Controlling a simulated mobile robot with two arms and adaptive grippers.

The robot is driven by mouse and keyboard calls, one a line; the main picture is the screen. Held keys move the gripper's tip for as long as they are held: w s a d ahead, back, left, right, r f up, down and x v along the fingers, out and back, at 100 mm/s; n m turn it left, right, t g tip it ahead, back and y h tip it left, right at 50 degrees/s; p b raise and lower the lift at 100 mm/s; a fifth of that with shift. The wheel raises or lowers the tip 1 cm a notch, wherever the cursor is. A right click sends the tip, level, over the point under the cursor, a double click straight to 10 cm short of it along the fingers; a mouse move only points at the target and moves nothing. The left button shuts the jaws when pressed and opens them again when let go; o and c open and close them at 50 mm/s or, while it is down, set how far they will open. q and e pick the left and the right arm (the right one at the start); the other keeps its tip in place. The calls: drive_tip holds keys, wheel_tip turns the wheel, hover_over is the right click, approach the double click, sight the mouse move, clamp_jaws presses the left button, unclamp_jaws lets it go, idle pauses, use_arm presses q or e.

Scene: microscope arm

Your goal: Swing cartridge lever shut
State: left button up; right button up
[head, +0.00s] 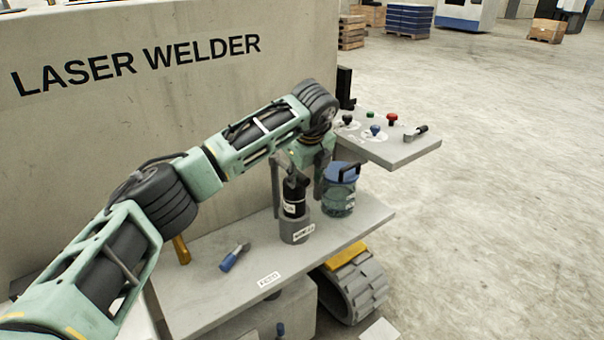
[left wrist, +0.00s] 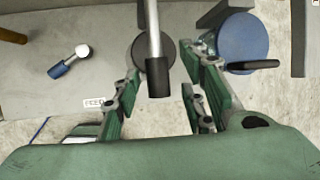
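A black labelled cartridge (head: 293,204) stands upright in a grey holder (head: 297,232) on the grey shelf. A grey lever with a dark grip (left wrist: 158,77) shows over the round dark cartridge top in the left wrist view. My left gripper (head: 298,172) is over the cartridge, pointing down. In the left wrist view the left gripper (left wrist: 162,88) is open. Its green-padded fingers stand on either side of the lever's grip, with gaps visible on both sides. The arm and fingers partly hide the lever in the head view. My right gripper is not in view.
A blue-lidded jar (head: 340,190) with a black handle stands close right of the gripper. A blue-handled lever (head: 234,257) lies left on the shelf (head: 345,235). A control panel (head: 405,150) with coloured knobs is behind right. The laser welder wall (head: 150,100) rises behind.

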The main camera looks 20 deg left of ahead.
use_arm(q)
drive_tip(key=v, duration=1.2)
